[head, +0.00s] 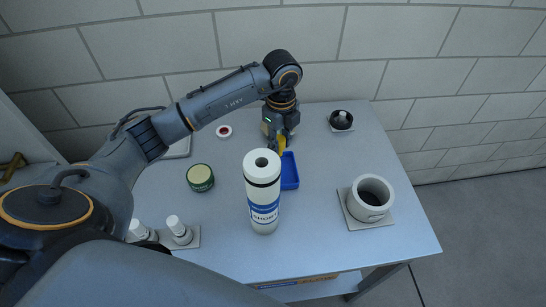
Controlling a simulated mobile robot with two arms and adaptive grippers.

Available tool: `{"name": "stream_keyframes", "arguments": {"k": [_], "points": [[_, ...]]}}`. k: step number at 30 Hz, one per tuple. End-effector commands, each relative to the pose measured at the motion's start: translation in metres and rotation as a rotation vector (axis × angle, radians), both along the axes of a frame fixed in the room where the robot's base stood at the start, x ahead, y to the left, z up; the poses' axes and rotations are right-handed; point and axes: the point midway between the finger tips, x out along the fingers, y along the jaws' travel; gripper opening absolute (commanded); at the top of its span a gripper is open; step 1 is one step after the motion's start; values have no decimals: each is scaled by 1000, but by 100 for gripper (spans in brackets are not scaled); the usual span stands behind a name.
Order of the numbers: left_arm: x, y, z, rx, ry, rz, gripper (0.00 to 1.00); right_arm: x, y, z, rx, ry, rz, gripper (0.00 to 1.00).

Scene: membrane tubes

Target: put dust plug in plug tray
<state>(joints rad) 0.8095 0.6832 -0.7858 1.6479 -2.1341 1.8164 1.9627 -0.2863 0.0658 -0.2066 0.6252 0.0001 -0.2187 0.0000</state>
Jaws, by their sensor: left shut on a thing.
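My left gripper (281,142) reaches over the back middle of the table and points down. It is shut on a yellow piece (268,158), which looks like the dust plug. The plug is partly hidden by the gripper and by the tall white tube in front. The blue plug tray (290,175) lies on the table just below and to the right of the plug. The tube hides part of its left side. I cannot tell whether the plug touches the tray. My right gripper is not in view.
A tall white tube (264,191) with a blue label stands upright, close in front of the tray. A white cup (372,200) on a plate stands right, a black knob (341,120) back right, a green tin (200,177) left. Table (330,235) is clear at front right.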

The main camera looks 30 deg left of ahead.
Motion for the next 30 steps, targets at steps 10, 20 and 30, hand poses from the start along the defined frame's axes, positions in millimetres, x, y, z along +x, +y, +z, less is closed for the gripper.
{"name": "stream_keyframes", "arguments": {"k": [10, 20, 30], "points": [[-1, 0, -47, 0, 3, 0, 14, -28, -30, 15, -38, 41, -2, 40], [-1, 0, -81, 1, 1, -1, 14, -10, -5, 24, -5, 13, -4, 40], [-1, 0, -83, 1, 1, -1, 37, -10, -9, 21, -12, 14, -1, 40]]}}
